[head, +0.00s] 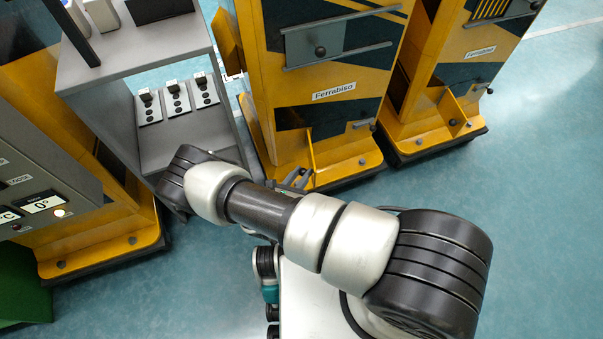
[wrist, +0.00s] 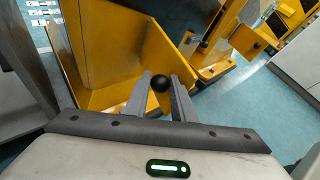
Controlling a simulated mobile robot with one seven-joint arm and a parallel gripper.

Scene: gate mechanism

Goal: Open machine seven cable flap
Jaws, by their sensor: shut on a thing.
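In the head view a yellow cabinet labelled Ferrabiso (head: 333,92) stands at the centre. Near its foot a narrow yellow flap (head: 311,152) shows nearly edge-on and seems to stand out from the front. My gripper (head: 298,180) is low beside it, partly hidden by my arm. In the wrist view my gripper (wrist: 161,87) is shut on a round black knob (wrist: 160,83), with a finger on each side. Yellow panels (wrist: 165,55) rise just behind the knob; where the flap meets its frame is hard to tell. No machine number is readable.
A similar yellow cabinet (head: 480,50) stands to the right. A grey cart with switches (head: 177,98) is close on the left, near my wrist. A grey control panel (head: 45,180) is further left. The blue-green floor (head: 540,190) at right is clear.

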